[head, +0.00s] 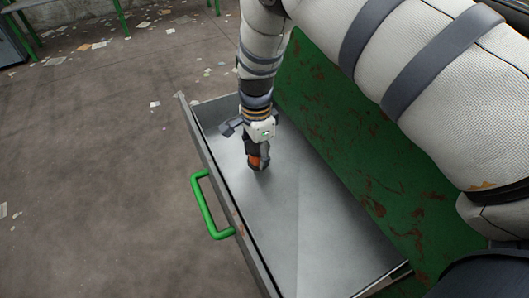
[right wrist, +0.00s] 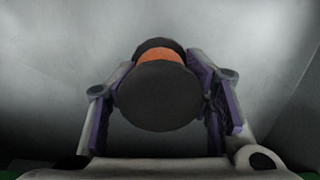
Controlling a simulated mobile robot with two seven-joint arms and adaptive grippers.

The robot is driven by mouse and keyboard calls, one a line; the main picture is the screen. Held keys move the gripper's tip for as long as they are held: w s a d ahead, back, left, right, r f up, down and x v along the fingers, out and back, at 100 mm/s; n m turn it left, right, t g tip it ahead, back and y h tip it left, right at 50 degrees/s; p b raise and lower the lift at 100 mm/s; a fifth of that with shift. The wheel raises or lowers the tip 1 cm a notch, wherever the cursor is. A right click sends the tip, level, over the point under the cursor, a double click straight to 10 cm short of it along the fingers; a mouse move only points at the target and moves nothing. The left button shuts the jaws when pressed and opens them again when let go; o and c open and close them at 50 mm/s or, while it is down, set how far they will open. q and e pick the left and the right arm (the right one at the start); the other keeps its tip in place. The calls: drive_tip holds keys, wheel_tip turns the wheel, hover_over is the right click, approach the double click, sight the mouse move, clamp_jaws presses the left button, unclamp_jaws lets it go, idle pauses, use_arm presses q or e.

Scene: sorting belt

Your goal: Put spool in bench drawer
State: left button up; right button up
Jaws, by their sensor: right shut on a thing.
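The spool has dark round ends and an orange middle, and it shows between my fingers in the right wrist view (right wrist: 158,95). In the head view the spool (head: 256,162) is at the tip of my right gripper (head: 254,150), inside the open bench drawer (head: 300,220). My right gripper is shut on the spool, with a finger on either side of it in the right wrist view. The spool is low over the drawer's grey metal floor; I cannot tell whether it touches it. My left gripper is not in view.
The drawer's front has a green handle (head: 207,205) on its left side. The green, rust-spotted bench front (head: 350,140) rises to the right of the drawer. The rest of the drawer floor is bare. Paper scraps lie on the brown floor (head: 100,150).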

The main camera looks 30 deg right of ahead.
sight(258, 161)
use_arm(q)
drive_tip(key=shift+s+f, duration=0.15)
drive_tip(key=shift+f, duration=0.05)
use_arm(e)
wheel_tip(258, 161, down, 3)
drive_tip(key=shift+f, duration=0.15)
drive_tip(key=shift+f, duration=0.15)
drive_tip(key=o, duration=1.2)
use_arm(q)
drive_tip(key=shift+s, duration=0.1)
use_arm(e)
wheel_tip(258, 161, up, 12)
drive_tip(key=shift+r+p, duration=0.25)
drive_tip(key=shift+p, duration=0.15)
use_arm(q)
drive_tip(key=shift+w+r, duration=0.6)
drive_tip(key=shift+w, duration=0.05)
